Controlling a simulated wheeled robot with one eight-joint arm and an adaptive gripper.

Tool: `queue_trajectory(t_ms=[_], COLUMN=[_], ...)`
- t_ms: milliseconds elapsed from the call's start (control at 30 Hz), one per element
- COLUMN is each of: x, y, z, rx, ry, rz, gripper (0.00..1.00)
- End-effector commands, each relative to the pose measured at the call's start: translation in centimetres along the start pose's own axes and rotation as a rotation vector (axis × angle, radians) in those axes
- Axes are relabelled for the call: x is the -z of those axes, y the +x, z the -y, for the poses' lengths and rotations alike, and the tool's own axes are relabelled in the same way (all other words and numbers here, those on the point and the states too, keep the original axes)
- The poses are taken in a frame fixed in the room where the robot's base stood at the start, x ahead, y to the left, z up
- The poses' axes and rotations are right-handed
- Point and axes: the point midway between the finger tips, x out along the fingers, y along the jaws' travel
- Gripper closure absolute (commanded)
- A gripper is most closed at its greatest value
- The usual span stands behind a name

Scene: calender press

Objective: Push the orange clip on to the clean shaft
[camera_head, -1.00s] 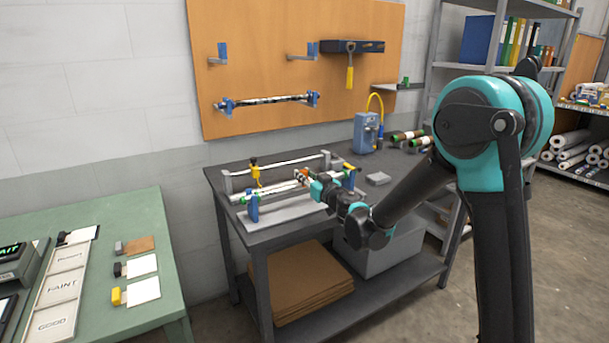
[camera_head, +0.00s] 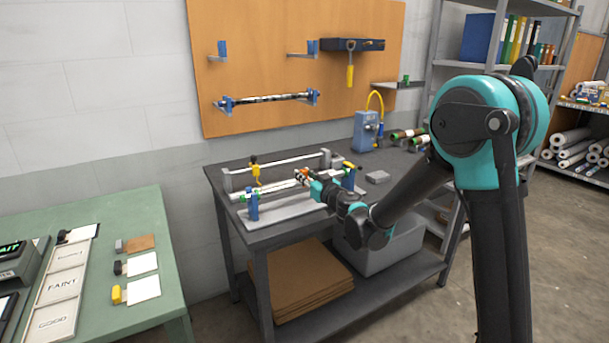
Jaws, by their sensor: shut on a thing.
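The orange clip (camera_head: 300,174) is a small spot at the tips of my gripper (camera_head: 305,177), which is closed on it. The clip is at the pale, clean-looking shaft (camera_head: 276,188), which lies across blue stands on the dark bench. The gripper reaches in from the right, near the shaft's right half. The picture is too small to tell whether the clip is seated on the shaft or only touches it. My fingers partly hide the clip and that stretch of shaft.
The dark bench (camera_head: 262,236) carries a rear rail (camera_head: 290,161) with a yellow piece (camera_head: 255,168), a grey block (camera_head: 377,177) and a blue device (camera_head: 367,132). A dark shaft (camera_head: 270,99) hangs on the orange board (camera_head: 265,60). A green table (camera_head: 140,220) stands left.

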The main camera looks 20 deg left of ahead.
Motion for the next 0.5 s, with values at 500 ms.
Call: queue_trajectory(t_ms=[500], x=[-0.19], y=[0.0], z=[0.0], rx=[0.0], ry=[0.0], rz=[0.0], gripper=[0.63])
